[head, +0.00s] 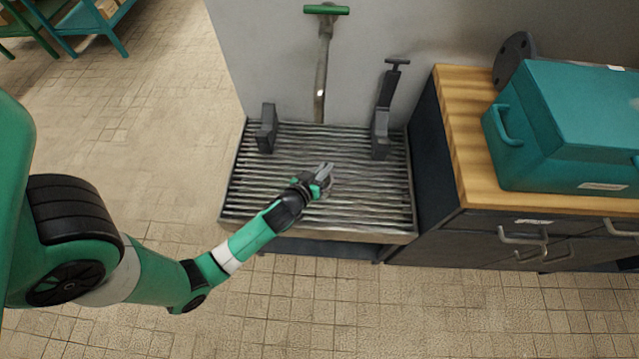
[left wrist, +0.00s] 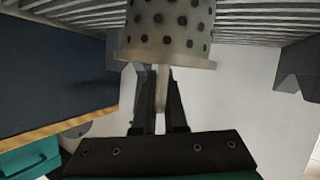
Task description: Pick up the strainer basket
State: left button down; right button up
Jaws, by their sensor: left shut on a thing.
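The strainer basket (left wrist: 172,28) is a pale grey perforated cup with a wide flange, filling the top middle of the left wrist view. A thin stem runs from its flange between the fingers of my left gripper (left wrist: 160,110), which is shut on it. In the head view my left gripper (head: 323,174) is over the middle of the slatted grate, and it and the arm mostly hide the basket. I cannot tell whether the basket touches the slats. My right gripper is not in view.
The slatted grate (head: 290,170) carries a dark block (head: 267,130) at left and a dark clamp-like stand (head: 382,125) at right. A green-handled T-bar (head: 323,60) stands behind. A wood-topped cabinet (head: 455,120) with a teal case (head: 570,130) is at right. Open tiled floor lies left and in front.

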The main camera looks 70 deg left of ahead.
pick_arm(q)
jog(key=shift+r, duration=0.15)
jog(key=shift+r+p, duration=0.3)
jog(key=shift+p, duration=0.05)
notch_tip(320, 180, up, 3)
jog(key=shift+f+p, duration=0.1)
jog(key=shift+p, duration=0.85)
jog(key=s+d+r+p, duration=0.6)
jog(key=s+d+r, duration=0.3)
jog(key=d, duration=0.1)
jog(key=shift+s+d+r, duration=0.2)
jog(key=shift+d, duration=0.05)
